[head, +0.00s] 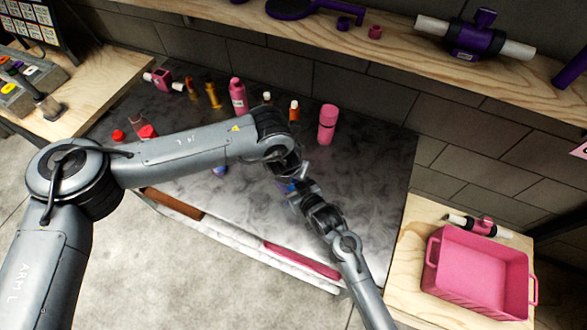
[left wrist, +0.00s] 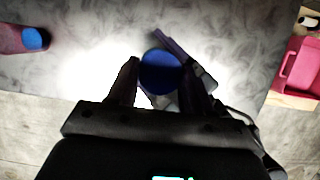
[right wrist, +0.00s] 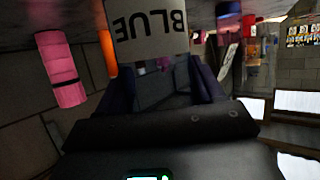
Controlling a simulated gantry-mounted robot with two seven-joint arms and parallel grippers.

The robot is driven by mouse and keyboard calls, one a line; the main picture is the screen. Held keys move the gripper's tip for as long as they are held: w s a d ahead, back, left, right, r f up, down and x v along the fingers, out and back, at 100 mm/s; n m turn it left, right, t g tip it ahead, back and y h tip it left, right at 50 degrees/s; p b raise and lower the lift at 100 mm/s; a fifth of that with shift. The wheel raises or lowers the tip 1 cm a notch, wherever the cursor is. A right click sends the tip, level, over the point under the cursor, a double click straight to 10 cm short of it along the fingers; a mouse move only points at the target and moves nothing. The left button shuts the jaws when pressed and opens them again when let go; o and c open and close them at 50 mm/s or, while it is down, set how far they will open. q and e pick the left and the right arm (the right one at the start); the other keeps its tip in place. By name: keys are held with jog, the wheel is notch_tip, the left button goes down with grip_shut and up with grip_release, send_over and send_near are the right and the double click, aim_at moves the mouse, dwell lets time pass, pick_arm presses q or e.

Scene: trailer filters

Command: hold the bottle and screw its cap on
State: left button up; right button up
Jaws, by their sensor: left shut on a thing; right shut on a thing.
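A bottle (right wrist: 152,30) with a white label reading BLUE, upside down in the right wrist view, is between the fingers of my right gripper (right wrist: 152,65), which is shut on it. A round blue cap (left wrist: 160,73) lies between the fingers of my left gripper (left wrist: 162,82), seen from above. The left gripper is shut on it. In the head view both grippers meet above the middle of the dark table, with a little blue (head: 291,187) showing between them. The bottle is hidden under the cap and jaws in the left wrist view; I cannot tell how the cap sits on it.
A pink bottle (head: 238,97), an orange bottle (head: 294,112) and a pink cylinder (head: 327,123) stand along the back of the dark table (head: 370,165). A pink crate (head: 480,270) stands on the wooden table at right. My left arm covers the table's middle left.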

pick_arm(q)
jog(key=shift+s+f, duration=0.35)
jog(key=shift+f, duration=0.4)
jog(key=shift+w+f, duration=0.1)
jog(key=shift+w, duration=0.05)
dwell(0.7)
jog(key=o, duration=0.7)
jog(key=shift+r, duration=0.3)
jog(key=v, duration=0.2)
jog(key=shift+s+r, duration=0.25)
jog(key=shift+s, duration=0.1)
jog(key=shift+a+r, duration=0.1)
jog(key=shift+r, duration=0.5)
jog(key=shift+c, duration=0.4)
jog(key=shift+w, duration=0.1)
jog(key=c, duration=0.7)
